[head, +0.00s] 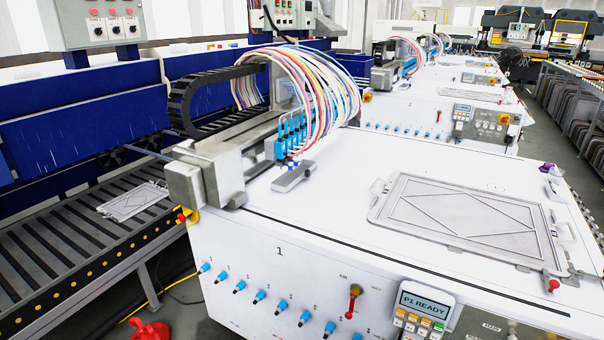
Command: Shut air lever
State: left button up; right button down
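The air lever (352,302) is on the front panel of the nearest white machine, left of the small display. It has a brass-coloured pivot at the top and a red handle that hangs down, leaning slightly left at its lower end. A small label above it is too small to read surely. Neither my left nor my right gripper is in the head view, and nothing touches the lever.
A keypad unit (421,312) reading "P1 READY" sits just right of the lever. Several blue knobs (260,296) line the panel to its left. A framed plate (462,214) lies on the machine top. Blue nozzles (291,135) with coloured hoses stand on the gantry.

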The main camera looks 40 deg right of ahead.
aim_at(349, 315)
jog(key=i+j+z, duration=0.2)
jog(key=z, duration=0.25)
jog(key=i+j+z, duration=0.15)
jog(key=j+z, duration=0.3)
jog(key=i+j+z, duration=0.1)
jog(key=j+z, duration=0.35)
jog(key=j, duration=0.3)
